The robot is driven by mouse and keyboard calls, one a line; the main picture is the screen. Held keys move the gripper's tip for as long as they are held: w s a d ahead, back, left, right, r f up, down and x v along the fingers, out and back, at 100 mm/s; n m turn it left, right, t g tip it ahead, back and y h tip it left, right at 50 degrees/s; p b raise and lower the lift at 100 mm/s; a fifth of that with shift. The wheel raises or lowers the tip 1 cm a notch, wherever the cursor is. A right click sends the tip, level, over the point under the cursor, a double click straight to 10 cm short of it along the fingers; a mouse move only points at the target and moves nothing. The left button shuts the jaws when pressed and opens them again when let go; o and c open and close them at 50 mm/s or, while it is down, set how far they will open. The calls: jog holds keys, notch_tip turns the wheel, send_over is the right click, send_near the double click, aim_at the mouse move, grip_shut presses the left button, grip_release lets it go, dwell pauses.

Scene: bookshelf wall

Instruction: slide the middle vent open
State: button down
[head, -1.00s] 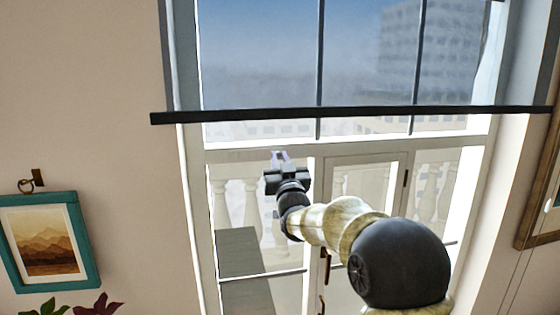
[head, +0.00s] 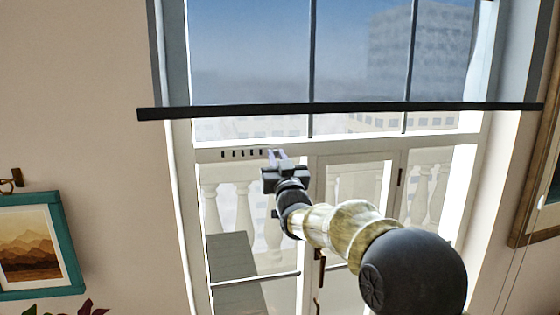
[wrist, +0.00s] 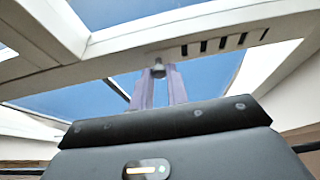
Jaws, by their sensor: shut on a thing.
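The vent (head: 240,154) is a row of several dark slots in the pale rail across the window, below the dark bar. The slots show just left of my gripper (head: 276,154) in the head view. In the wrist view the slots (wrist: 222,44) run along the underside of the rail, right of the fingers. My gripper (wrist: 158,74) is shut on a small grey knob (wrist: 158,68) at the rail, between its two pale purple fingers. The fingers hide part of the knob, and the gripper hides some of the rail in the head view.
A dark horizontal bar (head: 340,108) crosses the window above the rail. Glazed doors with brown handles (head: 319,270) are below it. A teal-framed picture (head: 58,245) hangs at left, and another frame (head: 545,175) is at right.

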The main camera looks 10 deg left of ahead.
jog(key=c, duration=1.4)
grip_release()
jog(key=shift+w+d, duration=0.1)
jog(key=shift+d, duration=0.2)
jog(key=shift+a, duration=0.1)
jog(key=shift+s+f+b, duration=0.3)
jog(key=shift+s+b, duration=0.1)
jog(key=shift+s, duration=0.05)
jog(key=b+v, duration=0.7)
jog(key=v, duration=0.9)
jog(key=shift+s+d, duration=0.2)
